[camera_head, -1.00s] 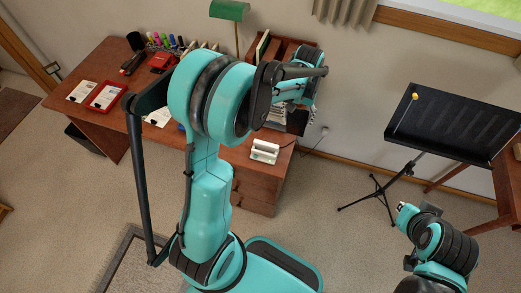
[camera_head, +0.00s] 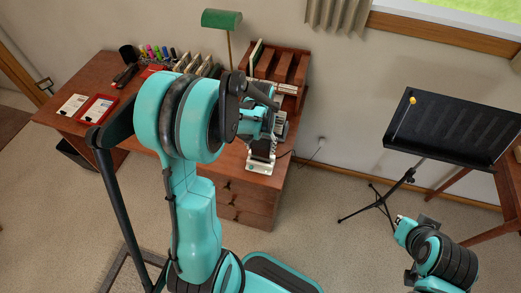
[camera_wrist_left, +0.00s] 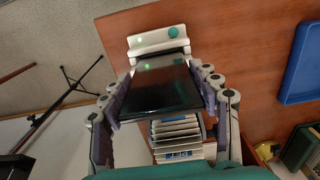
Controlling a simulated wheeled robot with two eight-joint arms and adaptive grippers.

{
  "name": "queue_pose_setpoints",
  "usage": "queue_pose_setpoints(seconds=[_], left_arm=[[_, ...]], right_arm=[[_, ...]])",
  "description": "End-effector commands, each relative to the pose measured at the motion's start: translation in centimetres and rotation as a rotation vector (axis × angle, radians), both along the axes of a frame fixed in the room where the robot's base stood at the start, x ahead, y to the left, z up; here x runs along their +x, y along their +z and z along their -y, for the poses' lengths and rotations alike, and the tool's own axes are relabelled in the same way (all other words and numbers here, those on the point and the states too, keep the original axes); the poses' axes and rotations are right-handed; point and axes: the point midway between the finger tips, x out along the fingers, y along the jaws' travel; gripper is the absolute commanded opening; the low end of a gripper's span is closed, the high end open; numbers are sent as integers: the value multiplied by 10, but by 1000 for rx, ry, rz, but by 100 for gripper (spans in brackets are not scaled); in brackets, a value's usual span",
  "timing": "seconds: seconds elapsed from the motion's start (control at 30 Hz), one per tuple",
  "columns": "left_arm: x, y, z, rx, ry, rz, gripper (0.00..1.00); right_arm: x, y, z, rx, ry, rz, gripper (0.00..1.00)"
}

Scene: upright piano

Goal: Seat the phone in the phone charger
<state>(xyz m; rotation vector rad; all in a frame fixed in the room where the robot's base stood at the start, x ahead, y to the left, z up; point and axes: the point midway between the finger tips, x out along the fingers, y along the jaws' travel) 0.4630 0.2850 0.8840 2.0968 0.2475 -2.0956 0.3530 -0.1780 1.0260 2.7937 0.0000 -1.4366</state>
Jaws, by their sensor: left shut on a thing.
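The phone (camera_wrist_left: 160,88) is a dark, glossy slab in the left wrist view. My left gripper (camera_wrist_left: 165,85) is shut on it, one finger along each side edge. The phone charger (camera_wrist_left: 158,42) is a white block with a green round spot and a small green light, directly beyond the phone's far end. I cannot tell whether the phone touches it or sits in its slot. In the head view the charger (camera_head: 261,166) is at the desk's right end, with my left gripper (camera_head: 264,146) just above it.
The brown desk (camera_head: 232,162) holds a red tray (camera_head: 97,109), pens, a green lamp (camera_head: 222,19) and a wooden file rack (camera_head: 275,68). A blue tray (camera_wrist_left: 302,65) lies to the right in the wrist view. A black music stand (camera_head: 450,130) stands at right.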

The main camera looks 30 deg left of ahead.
Motion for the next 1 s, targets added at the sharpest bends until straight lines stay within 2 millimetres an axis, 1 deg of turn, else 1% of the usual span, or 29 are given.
queue_pose_setpoints(seconds=[0.03, 0.1, 0.33, 0.47, 0.5, 0.57, 0.6, 0.87, 1.0], left_arm=[[0, -12, 0, 0, 0, 0, 22], [0, -19, 0, 0, 0, 0, 22], [0, -18, 0, 0, 0, 0, 22], [0, -22, 0, 0, 0, 0, 22], [0, -22, 0, 0, 0, 0, 64], [0, -21, 0, 0, 0, 0, 80], [0, -21, 0, 0, 0, 0, 82], [0, -21, 0, 0, 0, 0, 82], [0, -12, 0, 0, 0, 0, 82]], right_arm=[[0, -8, 0, 0, 0, 0, 0], [0, -10, 0, 0, 0, 0, 0], [0, -8, 0, 0, 0, 0, 0], [0, -12, 0, 0, 0, 0, 0], [0, -13, 0, 0, 0, 0, 0], [0, -12, 0, 0, 0, 0, 0], [0, -12, 0, 0, 0, 0, 0], [0, -11, 0, 0, 0, 0, 0], [0, -5, 0, 0, 0, 0, 0]])
